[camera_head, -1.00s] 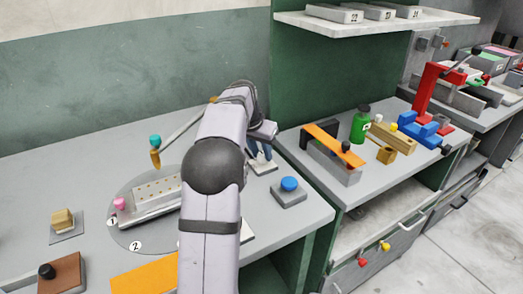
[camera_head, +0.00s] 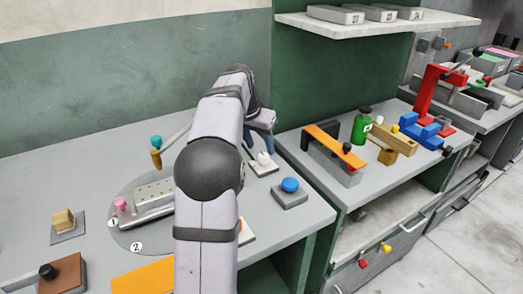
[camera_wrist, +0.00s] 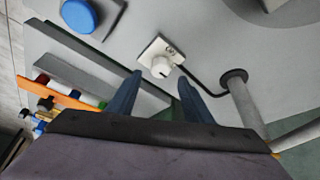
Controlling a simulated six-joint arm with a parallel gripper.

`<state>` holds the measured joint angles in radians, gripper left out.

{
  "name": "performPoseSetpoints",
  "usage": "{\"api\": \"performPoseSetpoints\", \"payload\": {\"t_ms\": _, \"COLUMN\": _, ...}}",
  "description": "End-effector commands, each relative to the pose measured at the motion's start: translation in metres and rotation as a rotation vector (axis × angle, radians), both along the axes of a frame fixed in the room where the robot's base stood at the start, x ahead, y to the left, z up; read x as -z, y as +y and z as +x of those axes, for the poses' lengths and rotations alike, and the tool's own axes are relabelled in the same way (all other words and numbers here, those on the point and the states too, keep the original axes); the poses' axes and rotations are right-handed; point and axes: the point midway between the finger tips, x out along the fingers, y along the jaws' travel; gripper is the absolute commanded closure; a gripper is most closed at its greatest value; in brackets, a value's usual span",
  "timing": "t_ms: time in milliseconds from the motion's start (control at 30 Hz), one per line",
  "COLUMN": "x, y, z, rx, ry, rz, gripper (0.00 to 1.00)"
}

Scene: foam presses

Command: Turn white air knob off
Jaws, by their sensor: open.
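The white air knob (camera_head: 263,158) is a small round knob on a pale square plate (camera_head: 265,169) on the table, just in front of my gripper. In the wrist view the white knob (camera_wrist: 161,67) sits near the middle, with its plate (camera_wrist: 150,48) around it and a dark mark on the plate beside it. My gripper (camera_wrist: 160,80) is open, with its two blue fingers spread to either side of the knob in that view. Nothing is between the fingertips that I can see gripped. In the head view my arm partly hides the gripper.
A blue button (camera_head: 289,185) on a grey block stands right of the knob. A dark cable and a grey post (camera_wrist: 240,100) are close by in the wrist view. A green partition (camera_head: 320,70) rises behind. A round plate with a perforated block (camera_head: 152,193) lies left.

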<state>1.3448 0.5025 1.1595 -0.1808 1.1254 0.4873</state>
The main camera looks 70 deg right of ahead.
Motion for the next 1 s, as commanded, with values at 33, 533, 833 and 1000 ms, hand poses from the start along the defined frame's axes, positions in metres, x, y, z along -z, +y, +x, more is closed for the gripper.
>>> {"api": "performPoseSetpoints", "payload": {"t_ms": 33, "x": -0.007, "y": 0.002, "z": 0.001, "rx": 0.000, "ry": -0.001, "rz": -0.001, "gripper": 0.54}}
{"api": "performPoseSetpoints", "payload": {"t_ms": 533, "x": -0.022, "y": 0.009, "z": 0.002, "rx": 0.000, "ry": 0.000, "rz": 0.001, "gripper": 0.54}}
{"api": "performPoseSetpoints", "payload": {"t_ms": 833, "x": -0.033, "y": 0.012, "z": 0.003, "rx": 0.013, "ry": -0.007, "rz": -0.016, "gripper": 0.54}}
{"api": "performPoseSetpoints", "payload": {"t_ms": 1000, "x": -0.083, "y": 0.029, "z": 0.007, "rx": 0.086, "ry": -0.046, "rz": -0.086, "gripper": 0.54}}
